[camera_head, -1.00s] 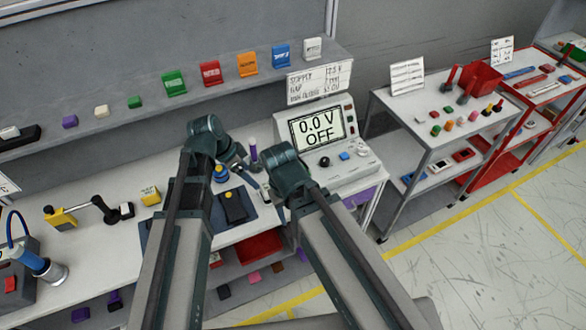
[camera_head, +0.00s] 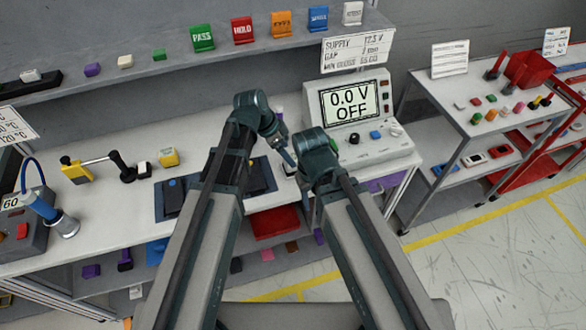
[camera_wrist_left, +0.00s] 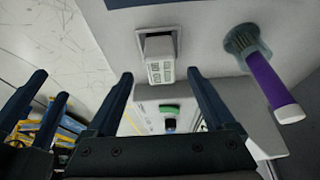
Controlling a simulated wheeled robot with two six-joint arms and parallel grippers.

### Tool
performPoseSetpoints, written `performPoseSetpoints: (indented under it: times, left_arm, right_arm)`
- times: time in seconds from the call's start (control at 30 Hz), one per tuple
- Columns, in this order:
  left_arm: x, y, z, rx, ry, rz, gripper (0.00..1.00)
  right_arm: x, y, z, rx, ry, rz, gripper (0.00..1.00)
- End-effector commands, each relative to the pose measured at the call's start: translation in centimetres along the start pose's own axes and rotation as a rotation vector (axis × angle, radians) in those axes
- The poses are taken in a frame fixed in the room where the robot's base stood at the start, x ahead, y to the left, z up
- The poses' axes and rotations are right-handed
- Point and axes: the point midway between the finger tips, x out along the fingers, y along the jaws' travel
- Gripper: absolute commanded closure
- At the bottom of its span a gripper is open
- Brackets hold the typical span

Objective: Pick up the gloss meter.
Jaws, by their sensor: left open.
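A small white device with dark markings (camera_wrist_left: 160,68), likely the gloss meter though no name is legible, sits in a grey holder in the left wrist view. My left gripper (camera_wrist_left: 164,95) is open, its two fingers on either side of the device's lower end in that picture; no contact is visible. In the head view my left gripper (camera_head: 286,157) is partly seen, and the device is not clearly visible there. My right gripper (camera_wrist_left: 38,108) shows at the left of the wrist view, its fingers apart and nothing seen between them. In the head view its fingers are hidden behind its wrist.
A purple-handled tool (camera_wrist_left: 268,80) stands in a holder close to the right of the device. A power supply (camera_head: 350,115) stands at the bench's right end. A dark mat (camera_head: 185,207) lies left of my grippers. A shelf with coloured blocks (camera_head: 203,38) runs behind.

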Motion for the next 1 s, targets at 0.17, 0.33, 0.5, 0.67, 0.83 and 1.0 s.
performPoseSetpoints:
  times: [0.17, 0.33, 0.5, 0.67, 0.83, 1.0]
  left_arm:
    - [0.5, 0.0, 0.0, 0.0, 0.0, 0.0, 0.12]
    - [1.1, 0.0, 0.1, 0.0, 0.0, 0.0, 0.12]
    - [3.0, -0.1, 0.2, 0.001, 0.0, 0.0, 0.12]
    - [5.1, -0.1, 0.2, 0.001, 0.0, 0.001, 0.12]
    - [5.8, -0.1, 0.1, 0.0, 0.0, 0.0, 0.12]
    - [5.6, -0.1, 0.0, 0.0, 0.0, 0.0, 0.12]
  right_arm:
    - [0.4, 0.0, 0.0, 0.0, 0.0, 0.0, 0.5]
    - [1.0, -0.1, -0.1, 0.0, 0.0, 0.0, 0.5]
    - [2.9, -0.3, -0.2, 0.0, 0.0, 0.0, 0.5]
    - [4.8, -0.5, -0.3, 0.0, 0.0, 0.0, 0.5]
    - [5.3, -0.5, -0.3, 0.0, 0.0, 0.0, 0.5]
    - [5.1, -0.5, -0.3, 0.0, 0.0, 0.0, 0.5]
